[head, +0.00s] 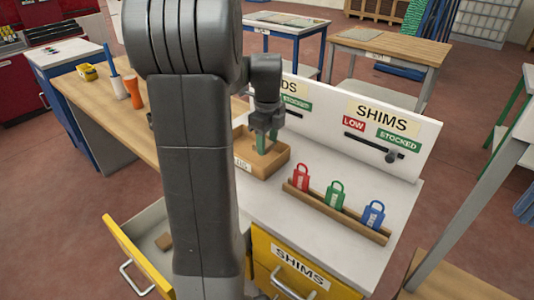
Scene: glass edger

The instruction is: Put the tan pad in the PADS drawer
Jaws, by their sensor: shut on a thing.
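My gripper (264,132) points down over a small wooden tray (276,165) on the white bench top. It is shut on a green piece (262,145), whose lower part is in or just above the tray; I cannot tell if it touches the bottom. A yellow-fronted drawer (133,257) at the lower left is pulled open. A small tan-brown flat piece (164,241) lies inside it, looking like the tan pad. My arm hides part of this drawer, and no label on it is readable.
A yellow SHIMS drawer (294,271) is to the right and looks shut. A wooden rack (335,219) holds red, green and blue padlock-shaped tags. A white sign board (363,130) stands behind the tray. An orange cup (134,92) and a yellow tape measure (87,72) are on the wooden bench.

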